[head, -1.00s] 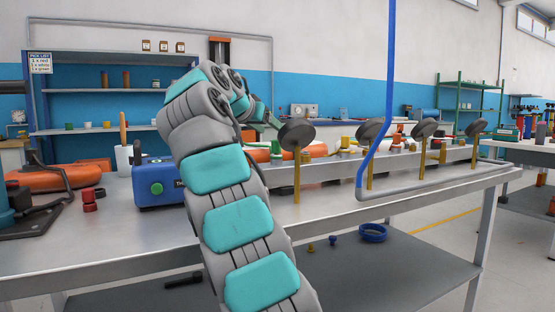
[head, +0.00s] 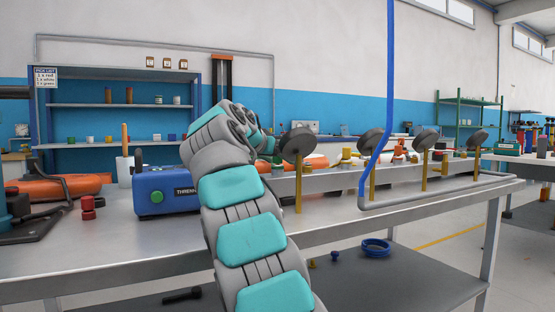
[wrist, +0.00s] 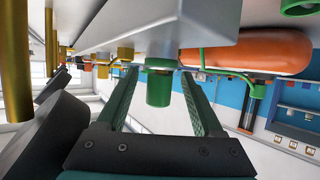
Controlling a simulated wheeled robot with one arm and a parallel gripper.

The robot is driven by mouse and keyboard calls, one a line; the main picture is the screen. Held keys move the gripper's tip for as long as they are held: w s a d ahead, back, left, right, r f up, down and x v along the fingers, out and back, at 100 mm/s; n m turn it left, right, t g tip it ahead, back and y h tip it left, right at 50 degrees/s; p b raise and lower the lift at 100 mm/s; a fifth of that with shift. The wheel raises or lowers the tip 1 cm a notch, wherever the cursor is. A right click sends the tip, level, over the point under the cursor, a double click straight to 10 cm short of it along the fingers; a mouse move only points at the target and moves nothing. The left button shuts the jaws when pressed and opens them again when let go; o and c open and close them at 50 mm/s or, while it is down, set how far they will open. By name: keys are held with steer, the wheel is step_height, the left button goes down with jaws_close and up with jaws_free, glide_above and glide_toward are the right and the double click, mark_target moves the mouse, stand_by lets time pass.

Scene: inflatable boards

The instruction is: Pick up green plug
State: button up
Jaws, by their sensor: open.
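The green plug (wrist: 159,88) shows in the wrist view, sticking out from the grey metal rail (wrist: 125,25). My gripper (wrist: 158,74) is open, with one green finger on each side of the plug. The plug appears between the fingers, but I cannot tell whether either finger touches it or how deep it sits. In the head view my own arm hides most of my gripper and the plug.
In the head view, dark round discs on yellow posts (head: 298,142) stand along the bench front. A blue case (head: 165,190) stands left of my arm. A blue vertical pipe (head: 389,70) rises at the right.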

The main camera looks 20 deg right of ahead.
steer(key=x, duration=0.3)
steer(key=shift+r, duration=0.1)
jaws_close()
stand_by(0.4)
